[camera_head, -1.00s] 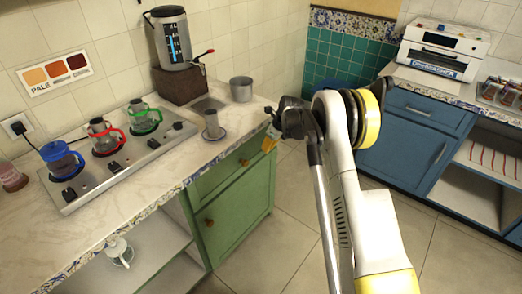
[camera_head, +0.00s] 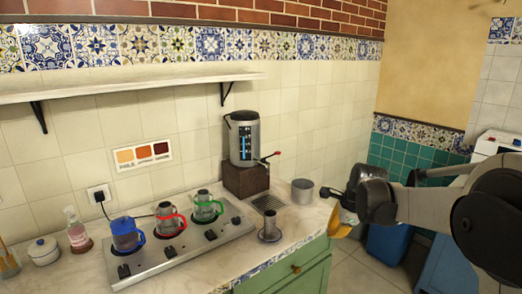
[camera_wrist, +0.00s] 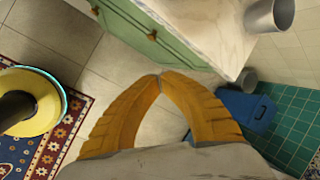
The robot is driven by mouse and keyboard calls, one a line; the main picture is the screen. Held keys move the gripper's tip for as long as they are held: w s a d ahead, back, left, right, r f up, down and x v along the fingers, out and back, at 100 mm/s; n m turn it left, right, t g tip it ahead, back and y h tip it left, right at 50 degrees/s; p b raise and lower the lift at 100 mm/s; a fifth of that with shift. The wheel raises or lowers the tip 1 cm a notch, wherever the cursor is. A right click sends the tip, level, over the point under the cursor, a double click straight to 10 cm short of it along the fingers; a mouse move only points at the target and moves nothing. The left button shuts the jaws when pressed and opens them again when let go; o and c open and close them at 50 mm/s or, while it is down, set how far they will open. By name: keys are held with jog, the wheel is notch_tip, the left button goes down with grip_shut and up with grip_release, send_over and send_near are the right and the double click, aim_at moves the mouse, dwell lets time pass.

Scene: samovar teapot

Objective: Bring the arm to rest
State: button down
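My gripper shows in the head view (camera_head: 340,222) at the right, just off the front edge of the counter and to the right of the small metal cup. In the wrist view its two orange fingers (camera_wrist: 160,76) meet at the tips with nothing between them. It hangs over the tiled floor, beside the green cabinet (camera_wrist: 150,32). My arm reaches in from the right edge of the head view.
The marble counter (camera_head: 75,268) bears a stove (camera_head: 190,240) with blue, red and green-handled pots. A metal samovar (camera_head: 243,140) stands on a dark block. A small cup (camera_head: 269,226) and a grey pot (camera_head: 302,190) stand near the edge. A shelf (camera_head: 130,88) hangs above.

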jog(key=s+a+r+n+t, duration=0.1)
jog(key=s+r+n, duration=0.25)
jog(key=s, duration=0.45)
jog(key=s+a+r+n+h, duration=0.1)
jog(key=s+r+n, duration=0.1)
jog(key=s+n, duration=0.4)
jog(key=s+a+r+n+t, duration=0.15)
jog(key=s+n, duration=0.25)
jog(key=s, duration=0.5)
jog(key=s+f+n, duration=0.2)
jog(key=s+n, duration=0.4)
jog(key=s, duration=0.3)
jog(key=shift+f+h, duration=0.25)
jog(key=shift+h, duration=0.05)
jog(key=shift+a, duration=0.15)
